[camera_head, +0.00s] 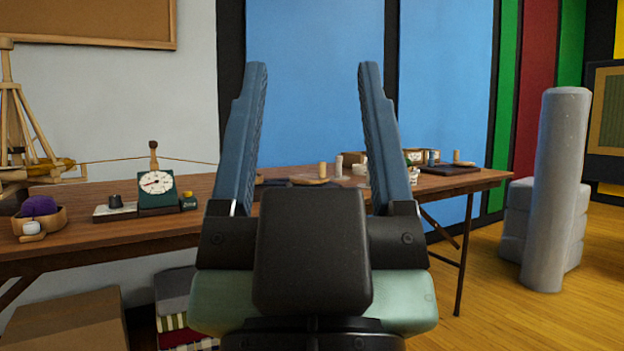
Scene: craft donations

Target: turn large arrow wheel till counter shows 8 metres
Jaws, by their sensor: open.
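My gripper (312,75) is open and empty, its two blue fingers upright in the middle of the camera view. A dark green counter (145,201) with a round white dial stands on the left part of the wooden table. Its reading is too small to tell. A wooden knob rises above it, and a thin strand runs past it from the left toward my gripper. I cannot make out a large arrow wheel; my gripper hides the middle of the table.
A wooden winding frame (22,112) stands at the far left. A bowl with purple yarn (39,207) sits in front of it. Small items and a dark tray (449,169) are at the table's right. A tall grey roll (557,190) stands on the floor at right.

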